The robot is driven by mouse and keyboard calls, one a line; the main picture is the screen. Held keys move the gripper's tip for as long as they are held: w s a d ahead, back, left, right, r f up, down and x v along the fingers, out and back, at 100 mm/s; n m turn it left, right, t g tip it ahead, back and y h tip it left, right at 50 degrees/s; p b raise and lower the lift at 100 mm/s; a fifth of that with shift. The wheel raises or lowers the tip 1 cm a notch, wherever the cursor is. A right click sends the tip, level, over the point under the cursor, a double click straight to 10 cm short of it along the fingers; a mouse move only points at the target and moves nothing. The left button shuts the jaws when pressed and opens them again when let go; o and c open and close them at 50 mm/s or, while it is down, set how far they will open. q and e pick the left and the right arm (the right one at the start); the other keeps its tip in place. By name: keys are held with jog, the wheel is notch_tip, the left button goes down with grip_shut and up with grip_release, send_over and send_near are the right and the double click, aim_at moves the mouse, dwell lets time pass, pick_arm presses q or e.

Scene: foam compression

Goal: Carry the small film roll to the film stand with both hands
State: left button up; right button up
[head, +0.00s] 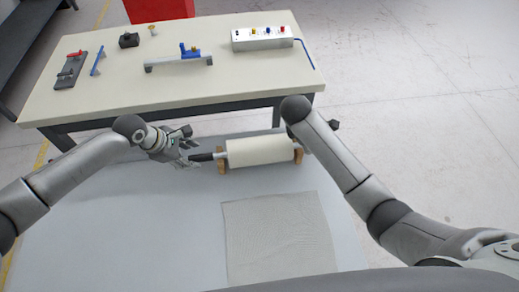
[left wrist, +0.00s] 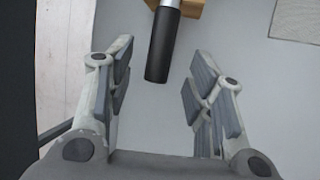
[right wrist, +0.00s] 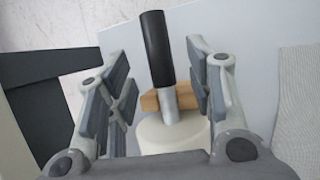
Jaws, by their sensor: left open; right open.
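The small film roll (head: 260,150) is cream-white with a metal shaft and black end handles. It lies level on two wooden supports (head: 222,165) on the light grey surface. My left gripper (head: 190,160) is open at the roll's left end. In the left wrist view the black handle (left wrist: 162,45) lies between the open fingers (left wrist: 160,85), towards their tips. In the right wrist view the other black handle (right wrist: 157,50) lies between the open fingers of my right gripper (right wrist: 160,80), with the roll (right wrist: 170,135) below. My right gripper is mostly hidden behind its arm in the head view. I cannot identify the film stand.
A grey textured sheet (head: 278,240) lies in front of the roll. Behind stands a cream table (head: 200,92) with a switch box (head: 262,38), a blue-and-grey fixture (head: 180,60), a black block (head: 129,40) and a dark tray of tools (head: 75,70). A red box (head: 158,10) stands beyond.

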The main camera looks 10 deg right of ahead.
aim_at(196, 156)
pick_arm(q)
jog(key=x, duration=0.5)
pick_arm(e)
jog(key=x, duration=0.5)
pick_arm(q)
jog(key=shift+r, duration=0.1)
grip_shut()
pick_arm(e)
jog(key=shift+r, duration=0.1)
grip_shut()
pick_arm(q)
jog(key=shift+w+r, duration=0.1)
jog(key=shift+r, duration=0.1)
pick_arm(e)
jog(key=shift+w+r, duration=0.1)
jog(key=shift+r, duration=0.05)
